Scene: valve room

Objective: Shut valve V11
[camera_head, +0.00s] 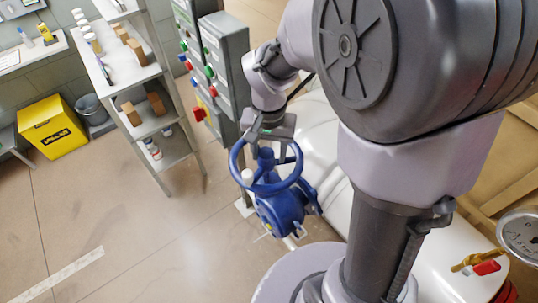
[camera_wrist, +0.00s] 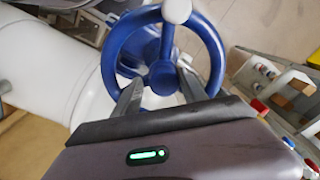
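A blue handwheel (camera_head: 237,160) sits on a blue valve body (camera_head: 283,210) in the middle of the head view; no V11 tag is readable. In the wrist view the blue handwheel (camera_wrist: 214,50) fills the upper middle, with a white knob (camera_wrist: 177,10) on its far rim. My gripper (camera_wrist: 160,82) is at the near side of the wheel, its two fingers apart on either side of the hub, with nothing visibly clamped. In the head view my gripper (camera_head: 268,140) is just above the wheel's back rim. Contact with the wheel cannot be told.
A white pipe (camera_head: 345,205) runs behind and right of the valve. Grey control boxes (camera_head: 226,65) with coloured buttons stand behind. A shelf rack (camera_head: 150,120), a yellow bin (camera_head: 52,126) and a bucket (camera_head: 90,110) are at left. A gauge (camera_head: 520,235) is at right. Left front floor is clear.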

